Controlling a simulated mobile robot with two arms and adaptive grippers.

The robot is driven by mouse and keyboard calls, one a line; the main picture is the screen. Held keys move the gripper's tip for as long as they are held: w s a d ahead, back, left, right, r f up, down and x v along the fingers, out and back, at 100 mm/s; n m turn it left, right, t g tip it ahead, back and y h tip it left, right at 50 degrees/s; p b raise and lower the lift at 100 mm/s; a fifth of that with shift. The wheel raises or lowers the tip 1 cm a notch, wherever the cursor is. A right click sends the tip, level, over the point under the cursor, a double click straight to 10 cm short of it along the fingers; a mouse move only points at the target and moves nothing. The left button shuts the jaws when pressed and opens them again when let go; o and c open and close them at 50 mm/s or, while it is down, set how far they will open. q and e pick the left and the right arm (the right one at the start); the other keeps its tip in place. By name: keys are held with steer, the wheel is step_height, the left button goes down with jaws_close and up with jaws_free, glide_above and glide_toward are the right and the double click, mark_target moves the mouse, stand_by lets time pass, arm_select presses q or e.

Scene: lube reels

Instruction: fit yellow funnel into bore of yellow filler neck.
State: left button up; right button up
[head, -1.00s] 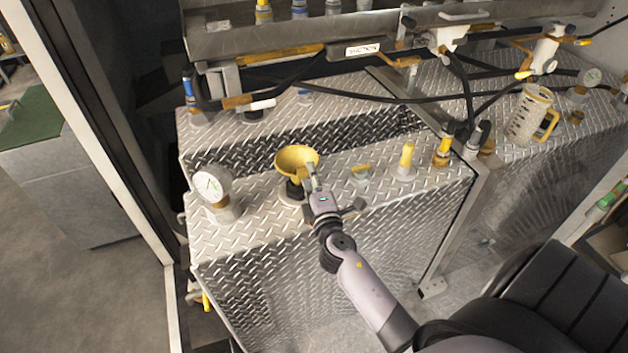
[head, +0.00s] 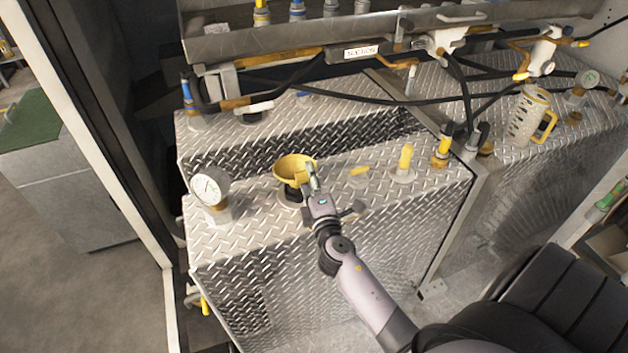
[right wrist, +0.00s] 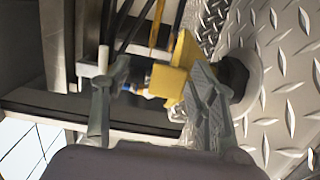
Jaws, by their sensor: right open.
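The yellow funnel (head: 292,168) stands mouth up on the near deck of the diamond-plate tank, over a dark round neck (head: 292,194) with a pale flange. Its lower end is hidden, so I cannot tell how deep it sits. My right gripper (head: 313,180) is at the funnel's right side, with its jaws open. In the right wrist view, the open fingers (right wrist: 158,95) are spread apart, and yellow funnel parts (right wrist: 180,68) show beside the right finger. The dark neck (right wrist: 236,80) is just right of that finger. My left gripper is out of view.
A dial gauge (head: 210,190) stands left of the funnel. Black hoses (head: 370,97) cross behind. A perforated jug with a yellow handle (head: 527,115) is farther right.

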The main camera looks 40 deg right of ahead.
steer(key=b+v, duration=0.3)
steer(key=v, duration=0.9)
steer(key=s+a+f+m+g+y, duration=0.1)
steer(key=s+a+f+g+y, duration=0.1)
steer(key=f, duration=0.9)
steer(key=s+a+f+m+g+y, duration=0.1)
steer(key=s+a+f+m+g, duration=0.15)
steer(key=f, duration=0.85)
steer(key=s+a+f+m+g+y, duration=0.1)
steer(key=s+a+f+g+y, duration=0.15)
steer(key=f, duration=0.85)
steer(key=s+f+m+g, duration=0.3)
steer(key=s+f, duration=0.7)
steer(key=s, duration=0.5)
steer(key=s+f+m+g, duration=0.4)
steer(key=s+f, duration=0.7)
steer(key=s, duration=0.3)
steer(key=shift+s+a+g+y, duration=0.35)
steer(key=shift+s+g+y, duration=0.1)
steer(key=shift+g, duration=0.35)
